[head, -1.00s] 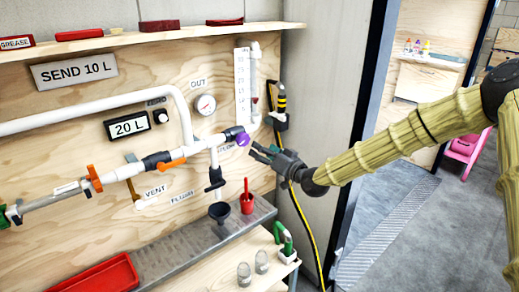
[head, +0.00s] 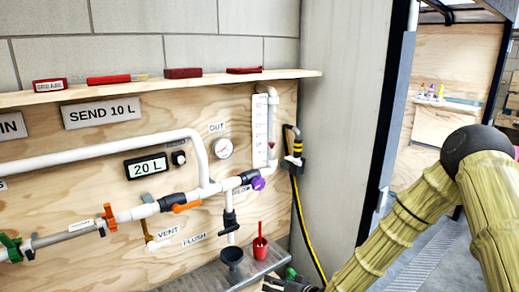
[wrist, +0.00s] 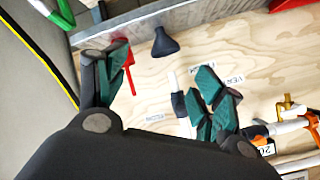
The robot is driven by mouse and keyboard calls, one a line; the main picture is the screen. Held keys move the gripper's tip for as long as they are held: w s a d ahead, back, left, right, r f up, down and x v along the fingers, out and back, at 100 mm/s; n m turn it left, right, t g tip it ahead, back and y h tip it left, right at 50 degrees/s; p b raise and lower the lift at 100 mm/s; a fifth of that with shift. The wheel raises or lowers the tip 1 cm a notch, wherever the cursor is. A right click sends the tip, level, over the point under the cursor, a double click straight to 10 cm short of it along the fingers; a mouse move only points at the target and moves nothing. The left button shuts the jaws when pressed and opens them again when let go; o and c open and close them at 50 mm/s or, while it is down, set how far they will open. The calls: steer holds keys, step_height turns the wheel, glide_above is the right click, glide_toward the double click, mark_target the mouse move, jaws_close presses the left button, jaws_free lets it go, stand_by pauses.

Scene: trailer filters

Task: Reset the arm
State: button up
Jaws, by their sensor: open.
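My arm, in yellow-green sleeves, fills the lower right of the head view. It bends at a dark elbow joint and runs down toward the bottom edge. My gripper (wrist: 160,82) shows in the wrist view with its green-padded fingers spread apart and nothing between them. Only a dark part of it shows at the bottom edge of the head view, in front of the bench.
White pipework (head: 150,139) and a yellow-black hose (head: 305,225) are on the wall. A wooden shelf (head: 200,80) runs above. A doorway opens at right.

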steer(key=s+d+f+g+h, duration=0.2)
steer(key=s+d+f+g, duration=0.1)
steer(key=s+f, duration=0.8)
steer(key=s+d+f+g+h, duration=0.1)
steer(key=s+d, duration=0.3)
steer(key=s, duration=0.6)
steer(key=s+d+f+g+h, duration=0.2)
steer(key=s+d+f+g, duration=0.1)
steer(key=s, duration=0.8)
steer(key=s+d+f+m+g+h, duration=0.1)
steer(key=s+d+f, duration=0.3)
steer(key=s, duration=0.7)
steer(key=shift+d+f+g+h, duration=0.2)
steer(key=shift+d+g+h, duration=0.5)
steer(key=shift+d+g, duration=0.3)
steer(key=shift+w, duration=0.1)
